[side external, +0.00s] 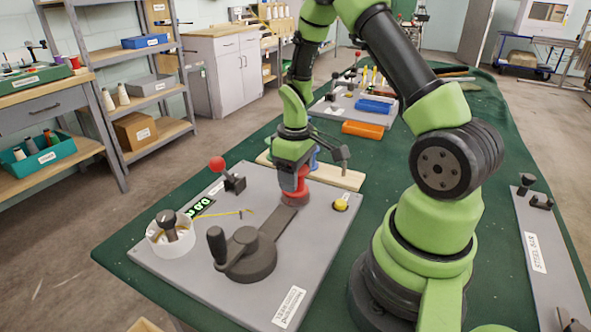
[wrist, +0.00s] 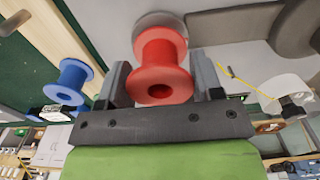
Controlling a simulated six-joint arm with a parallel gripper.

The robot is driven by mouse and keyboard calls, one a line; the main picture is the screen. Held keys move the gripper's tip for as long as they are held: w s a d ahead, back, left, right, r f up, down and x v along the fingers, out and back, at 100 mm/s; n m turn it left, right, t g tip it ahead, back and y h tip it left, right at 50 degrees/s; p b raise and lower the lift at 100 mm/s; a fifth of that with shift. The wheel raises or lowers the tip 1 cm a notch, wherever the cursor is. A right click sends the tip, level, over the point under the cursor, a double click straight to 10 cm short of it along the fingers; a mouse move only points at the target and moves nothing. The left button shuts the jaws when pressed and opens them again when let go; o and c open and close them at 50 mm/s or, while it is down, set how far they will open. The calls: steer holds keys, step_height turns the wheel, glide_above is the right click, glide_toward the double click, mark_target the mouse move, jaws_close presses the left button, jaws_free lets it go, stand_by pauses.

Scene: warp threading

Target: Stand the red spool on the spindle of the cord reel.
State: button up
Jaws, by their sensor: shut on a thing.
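The red spool (side external: 296,193) is held in my gripper (side external: 293,178) over the far end of the dark arm on the grey cord reel plate (side external: 330,236). In the wrist view the red spool (wrist: 161,62) sits between the two fingers of my gripper (wrist: 161,80), which are shut on it. Its far flange is close to a pale round disc (wrist: 155,19). The spindle is hidden by the spool and gripper, so I cannot tell whether the spool is around it or only above it.
A dark hand crank (side external: 245,254), a white cup (side external: 170,240) with yellow cord, a red-knobbed lever (side external: 217,163) and a yellow button (side external: 341,205) stand on the plate. A blue spool (wrist: 74,76) is left of my gripper in the wrist view. A wooden board (side external: 335,176) lies behind.

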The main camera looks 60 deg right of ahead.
steer(key=shift+f, duration=0.7)
stand_by(0.3)
steer(key=o, duration=0.9)
steer(key=shift+r, duration=0.1)
step_height(320, 180, up, 10)
steer(key=shift+f, duration=0.1)
steer(key=s+a+r+m+t+y, duration=0.1)
steer(key=s+a+r+m+t, duration=0.1)
steer(key=s+a+r, duration=0.4)
steer(key=s+a+r+m+t+y, duration=0.1)
steer(key=s+a+r+m+t, duration=0.1)
steer(key=s+a+r+t, duration=0.3)
steer(key=a+r, duration=0.4)
steer(key=shift+s+a+r, duration=0.2)
steer(key=shift+s+a, duration=0.15)
steer(key=shift+a, duration=0.05)
